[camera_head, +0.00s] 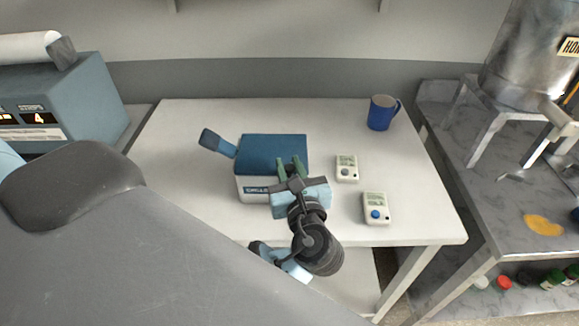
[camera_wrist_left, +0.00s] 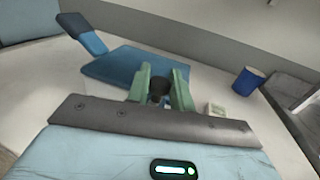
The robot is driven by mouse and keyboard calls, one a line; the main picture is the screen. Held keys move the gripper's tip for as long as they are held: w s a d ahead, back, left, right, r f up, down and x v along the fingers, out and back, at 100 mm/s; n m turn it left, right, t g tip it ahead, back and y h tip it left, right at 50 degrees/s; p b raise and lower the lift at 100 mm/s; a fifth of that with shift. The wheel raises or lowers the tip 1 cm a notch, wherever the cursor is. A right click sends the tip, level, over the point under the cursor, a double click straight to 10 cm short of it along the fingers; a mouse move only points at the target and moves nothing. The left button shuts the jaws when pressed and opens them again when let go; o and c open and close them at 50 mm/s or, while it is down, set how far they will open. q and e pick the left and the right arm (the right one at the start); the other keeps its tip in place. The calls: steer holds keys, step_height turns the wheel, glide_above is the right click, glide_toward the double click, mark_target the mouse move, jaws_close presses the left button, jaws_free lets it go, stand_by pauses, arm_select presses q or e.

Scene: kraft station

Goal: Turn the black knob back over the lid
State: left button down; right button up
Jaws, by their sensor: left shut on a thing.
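A white box (camera_head: 251,188) with a blue lid (camera_head: 270,150) stands on the white table, and the lid lies flat on it. The lid also shows in the left wrist view (camera_wrist_left: 112,64). My left gripper (camera_head: 291,167) is at the box's front right, its green fingers over the lid's edge. In the left wrist view, the gripper (camera_wrist_left: 163,78) is shut on the black knob (camera_wrist_left: 160,87), which sits between its fingers. The knob's lower part is hidden by the gripper. My right gripper is not in view.
A blue bar with a dark end (camera_head: 218,143) sticks out at the box's left. Two small white devices (camera_head: 346,168) (camera_head: 375,208) stand to the right, close to my gripper. A blue mug (camera_head: 382,113) is at the back right. The table's left part is clear.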

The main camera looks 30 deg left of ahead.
arm_select(q)
steer(key=shift+n+g+y, duration=0.7)
steer(key=shift+g, duration=0.2)
steer(key=c, duration=1.3)
jaws_free()
